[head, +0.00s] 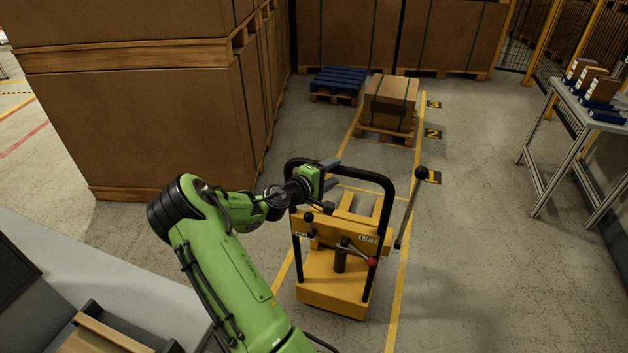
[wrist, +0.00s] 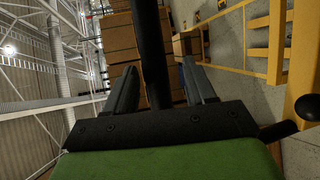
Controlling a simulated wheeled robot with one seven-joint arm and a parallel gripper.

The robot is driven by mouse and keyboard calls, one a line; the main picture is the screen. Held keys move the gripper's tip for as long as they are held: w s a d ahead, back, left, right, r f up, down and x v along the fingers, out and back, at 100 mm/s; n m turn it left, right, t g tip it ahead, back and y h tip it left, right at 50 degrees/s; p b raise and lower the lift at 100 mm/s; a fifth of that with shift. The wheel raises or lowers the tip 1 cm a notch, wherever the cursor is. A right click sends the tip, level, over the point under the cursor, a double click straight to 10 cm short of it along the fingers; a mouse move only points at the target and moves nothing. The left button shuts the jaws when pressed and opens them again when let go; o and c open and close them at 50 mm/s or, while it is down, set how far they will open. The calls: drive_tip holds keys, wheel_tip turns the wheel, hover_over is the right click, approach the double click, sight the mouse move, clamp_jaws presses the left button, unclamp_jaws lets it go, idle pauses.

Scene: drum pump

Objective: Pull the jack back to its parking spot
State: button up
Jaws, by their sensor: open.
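The yellow jack (head: 335,285) stands on the floor between two yellow lines, with its black hoop handle (head: 386,200) upright on the near side. A black lever with a ball knob (head: 421,173) rises at its right. My gripper (head: 331,175) is at the top bar of the hoop, left of its middle. In the wrist view the black bar (wrist: 152,50) shows between the two fingers of my open gripper (wrist: 162,88), with gaps on both sides. Which marked bay is the parking spot, I cannot tell.
Floor signs 1 (head: 433,177), 2 (head: 433,134) and 3 (head: 433,104) line the lane's right side. A carton (head: 391,97) on a pallet stands ahead, a blue pallet (head: 338,80) beyond it. Tall crates (head: 170,130) close the left; a table (head: 590,105) stands right.

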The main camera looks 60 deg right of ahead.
drive_tip(key=p+v, duration=0.1)
drive_tip(key=v, duration=1.2)
